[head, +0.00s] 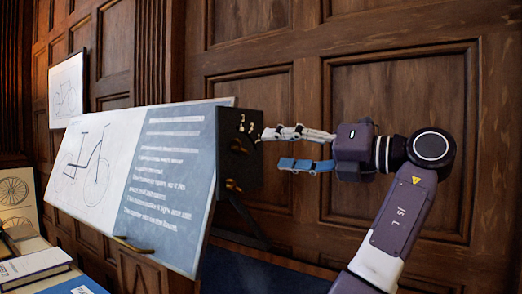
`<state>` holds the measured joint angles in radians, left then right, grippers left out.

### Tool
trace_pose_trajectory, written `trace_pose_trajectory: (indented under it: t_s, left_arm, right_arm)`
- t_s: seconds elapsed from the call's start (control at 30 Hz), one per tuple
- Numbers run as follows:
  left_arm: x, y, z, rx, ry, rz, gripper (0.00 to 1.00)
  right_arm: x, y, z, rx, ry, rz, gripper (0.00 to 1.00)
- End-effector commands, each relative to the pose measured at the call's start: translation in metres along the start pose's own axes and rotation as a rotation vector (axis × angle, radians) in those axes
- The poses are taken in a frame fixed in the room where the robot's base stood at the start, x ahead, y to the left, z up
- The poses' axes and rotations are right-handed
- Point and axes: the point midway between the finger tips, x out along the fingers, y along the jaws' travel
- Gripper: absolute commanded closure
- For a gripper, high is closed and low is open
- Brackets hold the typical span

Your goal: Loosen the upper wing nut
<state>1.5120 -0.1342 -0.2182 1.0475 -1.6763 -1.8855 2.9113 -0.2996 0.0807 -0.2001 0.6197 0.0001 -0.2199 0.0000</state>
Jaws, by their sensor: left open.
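The drafting board (170,180) stands tilted, with a dark plate (248,160) at its right end. Small brass fittings sit on this plate. The upper wing nut (239,146) appears to be the brass piece in the plate's upper half, but its outline is small and unclear. A lower brass wing nut (233,186) sits below it. My left gripper (272,149) is open to the right of the plate, fingers pointing left. Its upper finger's tip is close to the plate's edge; I cannot tell whether it touches. Nothing shows between the fingers. My right gripper is not in view.
Books (35,266) lie on a surface at the lower left. A brass handle (132,245) is at the board's lower edge. A wood-panelled wall (400,90) stands behind, with a framed drawing (66,90). The space above my left gripper is clear.

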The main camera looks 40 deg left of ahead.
Motion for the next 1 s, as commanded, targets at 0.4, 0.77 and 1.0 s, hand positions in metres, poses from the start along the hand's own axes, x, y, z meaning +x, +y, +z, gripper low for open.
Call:
trace_pose_trajectory:
  t_s: [0.4,0.77,1.0]
  left_arm:
    - [-0.036,0.0,0.0,-0.001,0.001,0.001,0.44]
    - [-0.036,0.0,0.0,-0.001,0.001,0.001,0.44]
    - [-0.035,0.0,0.0,-0.001,0.001,0.001,0.44]
  right_arm:
    - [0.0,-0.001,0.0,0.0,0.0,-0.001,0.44]
    - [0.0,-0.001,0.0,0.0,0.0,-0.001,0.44]
    - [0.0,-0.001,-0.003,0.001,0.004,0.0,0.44]
